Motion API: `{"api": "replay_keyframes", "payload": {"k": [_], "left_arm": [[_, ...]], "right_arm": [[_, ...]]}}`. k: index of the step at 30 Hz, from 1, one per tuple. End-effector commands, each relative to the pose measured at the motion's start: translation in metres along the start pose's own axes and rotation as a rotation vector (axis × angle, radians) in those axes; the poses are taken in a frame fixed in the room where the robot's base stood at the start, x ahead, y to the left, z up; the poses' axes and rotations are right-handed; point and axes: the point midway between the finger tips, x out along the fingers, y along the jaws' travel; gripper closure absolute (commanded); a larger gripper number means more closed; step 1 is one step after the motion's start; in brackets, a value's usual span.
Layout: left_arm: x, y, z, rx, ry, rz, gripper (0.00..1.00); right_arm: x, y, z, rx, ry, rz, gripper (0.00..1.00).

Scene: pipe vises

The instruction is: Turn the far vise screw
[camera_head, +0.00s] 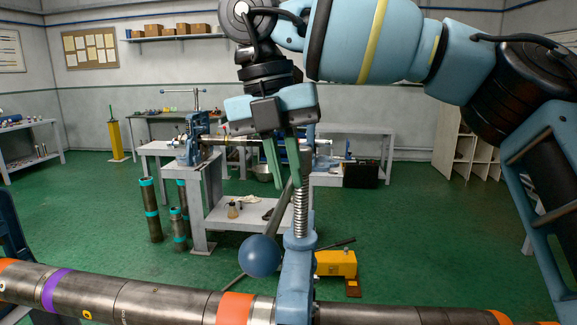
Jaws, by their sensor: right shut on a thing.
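A blue vise (295,285) stands upright at the lower middle, with a threaded screw (300,210) rising from it. The long pipe (150,302) crosses the foreground and passes through the vise. The screw's bar handle (276,222) slants up from a blue ball end (260,255) towards my right gripper (282,183). That gripper points down from above with green fingers, shut on the handle's upper part. The fingers and body hide the handle's far end and the screw top. Another blue vise (195,138) with a T-handle stands on a bench farther back. My left gripper is not in view.
A grey bench (158,148) with a lower shelf stands behind the vise. Several dark pipes (150,208) stand on the floor beside it. A yellow tool (337,263) lies on the green floor to the right. Open floor lies at left.

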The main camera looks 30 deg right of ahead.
Motion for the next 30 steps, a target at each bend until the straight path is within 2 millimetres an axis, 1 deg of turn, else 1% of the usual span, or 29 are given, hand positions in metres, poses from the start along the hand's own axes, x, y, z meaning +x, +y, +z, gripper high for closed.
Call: {"api": "replay_keyframes", "payload": {"k": [1,4,5,9,10,24,30], "left_arm": [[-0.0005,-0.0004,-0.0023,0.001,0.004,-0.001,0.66],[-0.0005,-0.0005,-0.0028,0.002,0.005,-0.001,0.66],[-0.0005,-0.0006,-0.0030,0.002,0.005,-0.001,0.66],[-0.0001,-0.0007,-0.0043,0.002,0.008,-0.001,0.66],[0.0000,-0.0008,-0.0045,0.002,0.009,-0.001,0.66],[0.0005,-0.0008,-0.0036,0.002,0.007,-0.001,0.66],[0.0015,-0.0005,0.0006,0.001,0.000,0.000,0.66]], "right_arm": [[-0.0081,-0.0025,-0.0007,0.003,-0.011,0.015,1.00],[-0.0082,-0.0025,-0.0007,0.003,-0.011,0.015,1.00],[-0.0082,-0.0026,-0.0007,0.003,-0.011,0.015,0.87],[-0.0067,-0.0022,-0.0006,0.002,-0.009,0.012,0.68],[-0.0061,-0.0020,-0.0006,0.002,-0.008,0.011,0.66],[-0.0021,-0.0009,-0.0003,-0.002,-0.003,0.004,0.66],[-0.0006,-0.0053,-0.0003,-0.035,-0.010,0.002,0.66]]}}
